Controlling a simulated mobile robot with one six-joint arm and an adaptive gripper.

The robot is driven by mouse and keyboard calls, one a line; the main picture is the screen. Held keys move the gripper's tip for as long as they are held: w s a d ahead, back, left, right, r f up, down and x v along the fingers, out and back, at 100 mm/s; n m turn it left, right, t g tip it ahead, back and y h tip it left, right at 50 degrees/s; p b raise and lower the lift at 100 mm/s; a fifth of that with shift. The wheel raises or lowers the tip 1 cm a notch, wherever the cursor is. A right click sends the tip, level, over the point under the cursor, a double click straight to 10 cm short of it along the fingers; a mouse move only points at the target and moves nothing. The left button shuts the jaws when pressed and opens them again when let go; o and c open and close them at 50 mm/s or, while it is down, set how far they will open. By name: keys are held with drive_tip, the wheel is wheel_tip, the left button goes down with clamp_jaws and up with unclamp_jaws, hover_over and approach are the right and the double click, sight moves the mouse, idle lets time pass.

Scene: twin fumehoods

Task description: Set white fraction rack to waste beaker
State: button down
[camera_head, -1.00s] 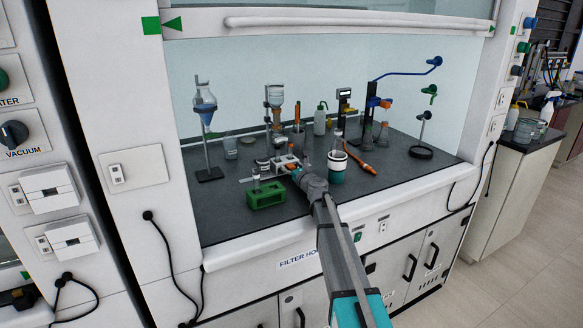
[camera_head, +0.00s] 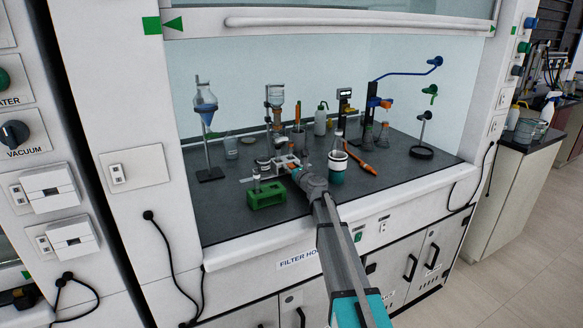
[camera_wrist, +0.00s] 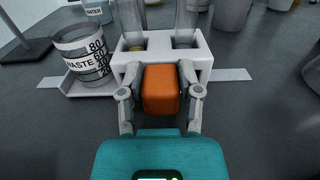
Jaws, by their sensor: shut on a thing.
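The white fraction rack (camera_wrist: 205,50) stands in the wrist view with clear tubes in it and an orange block (camera_wrist: 162,90) on its near side. My gripper (camera_wrist: 160,82) is shut on that orange block, one finger on each side. The waste beaker (camera_wrist: 82,52), clear with a dark scale and a "WASTE" label, is just left of the rack on a low white base (camera_wrist: 92,90). In the head view, the rack (camera_head: 287,161) and my gripper (camera_head: 298,173) are near the middle of the hood bench. Whether the rack's underside touches the bench is unclear.
A green block holder (camera_head: 266,196) with a vial is at the front left. A white and teal container (camera_head: 337,170) stands close to my arm's right side. Stands and glassware line the back.

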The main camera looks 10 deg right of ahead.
drive_tip(key=shift+d, duration=0.1)
drive_tip(key=shift+w+d, duration=0.35)
drive_tip(key=shift+d, duration=0.65)
drive_tip(key=shift+w+d, duration=0.35)
drive_tip(key=shift+d, duration=0.6)
drive_tip(key=shift+w+d, duration=0.35)
drive_tip(key=shift+d, duration=0.65)
drive_tip(key=shift+c, duration=1.4)
unclamp_jaws()
drive_tip(key=shift+a, duration=0.1)
